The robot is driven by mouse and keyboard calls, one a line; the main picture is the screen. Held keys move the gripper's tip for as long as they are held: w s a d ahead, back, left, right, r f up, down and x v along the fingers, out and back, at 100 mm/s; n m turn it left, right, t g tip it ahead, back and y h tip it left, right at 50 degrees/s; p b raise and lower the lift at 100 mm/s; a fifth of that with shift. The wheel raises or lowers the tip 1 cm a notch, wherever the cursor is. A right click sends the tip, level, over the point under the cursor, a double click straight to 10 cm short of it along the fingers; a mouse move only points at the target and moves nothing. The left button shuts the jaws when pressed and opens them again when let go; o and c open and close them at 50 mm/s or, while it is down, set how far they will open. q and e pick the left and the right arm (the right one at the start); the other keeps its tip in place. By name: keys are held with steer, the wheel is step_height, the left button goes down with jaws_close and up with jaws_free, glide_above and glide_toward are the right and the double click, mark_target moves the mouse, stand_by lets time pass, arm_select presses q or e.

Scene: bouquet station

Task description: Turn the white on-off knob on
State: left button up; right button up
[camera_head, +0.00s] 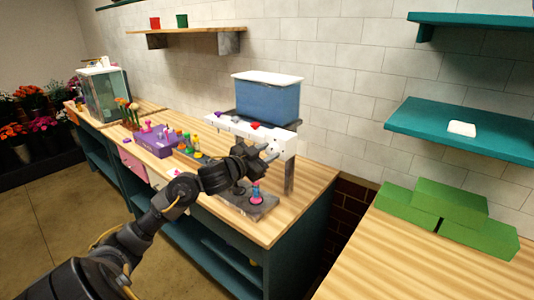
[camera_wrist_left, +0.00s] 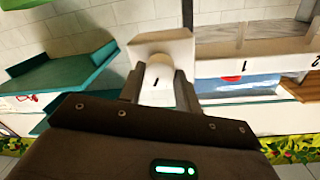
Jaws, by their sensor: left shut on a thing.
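My left gripper (camera_head: 268,152) is at the right end of the white panel (camera_head: 240,128) under the blue bin. In the left wrist view its fingers (camera_wrist_left: 168,92) are closed around a white knob (camera_wrist_left: 157,84) with a short dark mark on its face. In the head view the knob is mostly hidden by the gripper. The mark does not tell me clearly whether the knob is on or off. My right gripper is in neither view.
The blue bin (camera_head: 268,100) with a white lid stands above the panel, which carries coloured knobs. Below the gripper, a pink and blue item (camera_head: 256,196) stands on a grey plate (camera_head: 244,206). Green blocks (camera_head: 450,204) lie on the right table.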

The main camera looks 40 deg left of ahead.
arm_select(q)
steer(key=m, duration=0.2)
steer(key=shift+m+b, duration=0.3)
steer(key=shift+m, duration=0.1)
steer(key=m+b, duration=0.1)
steer(key=m, duration=0.1)
steer(key=shift+m, duration=0.3)
steer(key=m+b, duration=0.1)
steer(key=m, duration=0.2)
steer(key=shift+d+y, duration=0.1)
steer(key=shift+y, duration=0.2)
steer(key=shift+m+b, duration=0.95)
steer(key=shift+m, duration=0.45)
steer(key=o, duration=1)
steer(key=shift+s, duration=0.1)
